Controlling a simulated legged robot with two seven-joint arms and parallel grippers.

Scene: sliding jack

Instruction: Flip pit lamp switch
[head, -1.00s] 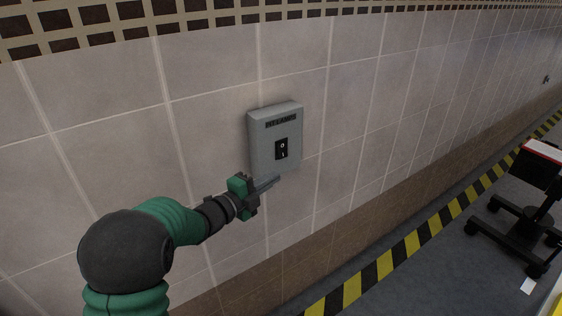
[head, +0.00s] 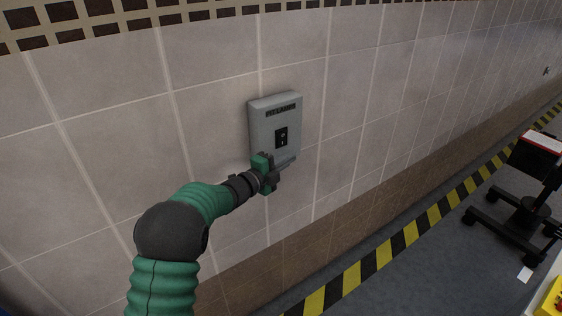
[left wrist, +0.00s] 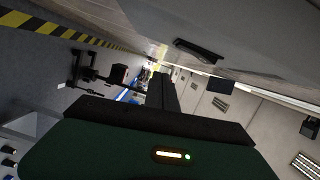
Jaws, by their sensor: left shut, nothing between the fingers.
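The grey pit lamp switch box (head: 262,130) is fixed to the tiled wall, with a dark label across its top. Its black rocker switch (head: 281,137) sits in the middle of the face. My left gripper (head: 284,166) is shut and empty, with its fingertips at the lower edge of the box, below the rocker. I cannot tell whether they touch it. In the left wrist view the shut fingers (left wrist: 161,92) point away from the camera, and a grey surface with a dark raised part (left wrist: 198,50) lies above them. My right gripper is not in view.
A black wheeled stand (head: 520,200) is on the floor at the right. Yellow and black striped tape (head: 400,241) runs along the foot of the wall. A yellow item (head: 550,299) shows at the bottom right corner. The wall around the box is clear.

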